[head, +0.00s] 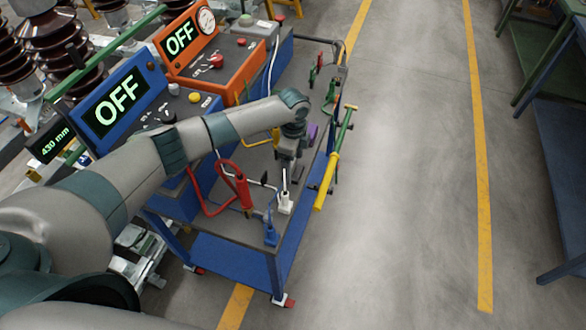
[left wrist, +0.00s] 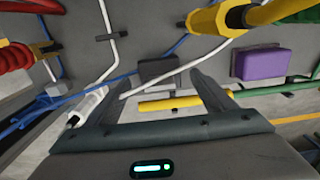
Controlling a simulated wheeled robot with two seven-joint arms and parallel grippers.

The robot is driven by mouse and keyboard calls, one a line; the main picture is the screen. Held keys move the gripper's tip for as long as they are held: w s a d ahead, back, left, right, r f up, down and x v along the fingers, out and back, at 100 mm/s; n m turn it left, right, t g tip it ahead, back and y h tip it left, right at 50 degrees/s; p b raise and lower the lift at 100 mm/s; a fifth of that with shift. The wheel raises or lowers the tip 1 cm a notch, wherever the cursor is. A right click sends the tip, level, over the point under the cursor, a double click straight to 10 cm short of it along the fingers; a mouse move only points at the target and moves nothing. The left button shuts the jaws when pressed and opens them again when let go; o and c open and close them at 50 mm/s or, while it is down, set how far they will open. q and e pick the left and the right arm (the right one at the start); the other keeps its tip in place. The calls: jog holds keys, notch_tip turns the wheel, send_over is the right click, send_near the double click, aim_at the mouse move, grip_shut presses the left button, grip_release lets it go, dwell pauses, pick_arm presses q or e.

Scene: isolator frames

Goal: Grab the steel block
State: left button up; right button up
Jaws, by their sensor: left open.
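The steel block (left wrist: 158,69) is a small dark grey block on the grey top of the cart. In the left wrist view it lies ahead of my left gripper (left wrist: 160,82), in line with the gap between its fingers. My left gripper is open and empty, and I see no finger touching the block. In the head view my left gripper (head: 285,182) points down over the cart top, and I cannot make out the block there. My right gripper is not in view.
A purple block (left wrist: 258,64) lies right of the steel block. A yellow-handled tool (head: 327,181), red cable (head: 241,186) and white plug (head: 285,203) crowd the cart. Two units reading OFF (head: 116,103) stand left. Floor right of the cart is clear.

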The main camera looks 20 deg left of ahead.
pick_arm(q)
jog(key=shift+f, duration=1.1)
jog(key=shift+w+r, duration=0.1)
jog(key=c, duration=1.8)
jog(key=shift+r, duration=0.15)
